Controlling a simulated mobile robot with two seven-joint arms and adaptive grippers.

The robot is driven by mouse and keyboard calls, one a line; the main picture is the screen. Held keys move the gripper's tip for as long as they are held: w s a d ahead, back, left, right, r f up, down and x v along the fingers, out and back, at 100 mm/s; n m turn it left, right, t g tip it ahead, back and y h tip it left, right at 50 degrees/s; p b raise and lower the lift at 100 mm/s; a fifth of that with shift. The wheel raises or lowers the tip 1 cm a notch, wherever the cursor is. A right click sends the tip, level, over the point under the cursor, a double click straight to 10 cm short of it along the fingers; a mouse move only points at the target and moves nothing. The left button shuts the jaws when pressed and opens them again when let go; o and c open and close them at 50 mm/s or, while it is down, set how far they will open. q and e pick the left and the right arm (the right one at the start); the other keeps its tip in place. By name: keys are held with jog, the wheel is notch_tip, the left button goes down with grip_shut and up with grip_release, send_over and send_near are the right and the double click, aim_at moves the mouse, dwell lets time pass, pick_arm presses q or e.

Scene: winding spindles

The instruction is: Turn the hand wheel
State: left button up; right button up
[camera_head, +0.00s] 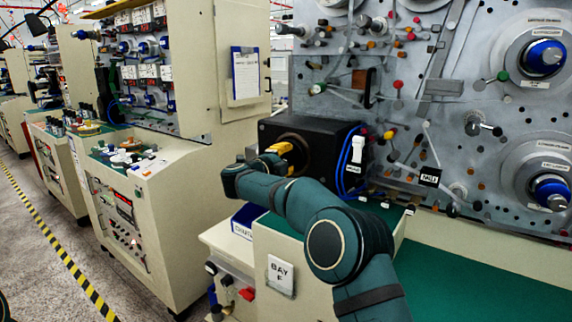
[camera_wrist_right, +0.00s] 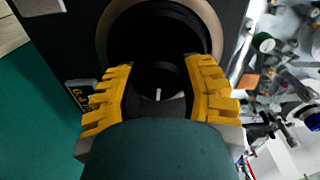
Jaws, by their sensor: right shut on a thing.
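The black box-shaped housing (camera_head: 325,137) stands on the green bench top and has a round bronze-rimmed opening in its front. My right gripper (camera_head: 281,152) reaches this opening from the front. In the right wrist view, the yellow fingers of my right gripper (camera_wrist_right: 160,77) stand on both sides of a dark round part with a short white mark, which looks like the hand wheel (camera_wrist_right: 158,92). The gripper is shut on it. In the head view the wheel is mostly hidden behind the fingers and wrist. My left gripper is in neither view.
A grey panel (camera_head: 460,90) with blue-hubbed spindles, knobs and cables stands right of the housing. Blue cables (camera_head: 347,160) run beside it. A cream cabinet (camera_head: 235,40) is at the left. The green bench top (camera_head: 480,280) at front right is clear.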

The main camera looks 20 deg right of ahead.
jog(key=shift+m+b, duration=0.3)
jog(key=shift+m, duration=0.4)
jog(key=o, duration=1.2)
jog(key=v, duration=1.2)
